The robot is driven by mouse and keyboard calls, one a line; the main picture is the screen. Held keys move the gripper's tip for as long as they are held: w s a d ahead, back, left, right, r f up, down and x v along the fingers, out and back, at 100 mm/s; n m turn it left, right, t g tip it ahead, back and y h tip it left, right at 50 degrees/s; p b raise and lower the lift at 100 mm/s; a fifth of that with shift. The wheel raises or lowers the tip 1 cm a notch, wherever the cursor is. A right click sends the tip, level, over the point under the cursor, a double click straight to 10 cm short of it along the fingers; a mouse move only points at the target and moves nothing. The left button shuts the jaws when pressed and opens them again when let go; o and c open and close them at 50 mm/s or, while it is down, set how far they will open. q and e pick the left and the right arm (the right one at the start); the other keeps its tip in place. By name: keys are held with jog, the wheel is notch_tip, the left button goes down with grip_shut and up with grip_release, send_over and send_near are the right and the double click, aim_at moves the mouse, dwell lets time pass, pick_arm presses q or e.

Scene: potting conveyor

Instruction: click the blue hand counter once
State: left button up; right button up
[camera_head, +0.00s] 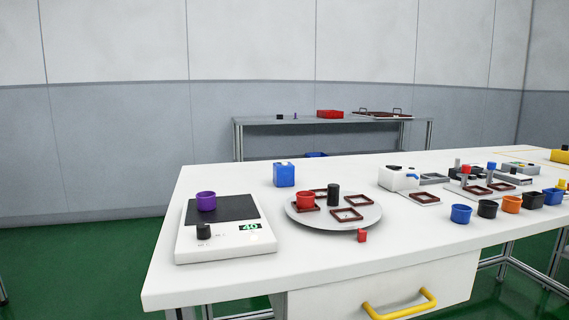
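A blue box-shaped thing (284,175), which looks like the blue hand counter, stands upright on the white table (330,265) near its back left edge. It has a small button-like spot on its top and a pale mark on its front, too small to read. Nothing touches it. Neither of my grippers is in view.
A white scale (228,246) with a purple pot (206,201) on it stands left of the blue box. A round turntable (335,219) with red frames, a red pot and a black cylinder is to the right. Several pots and fixtures stand farther right.

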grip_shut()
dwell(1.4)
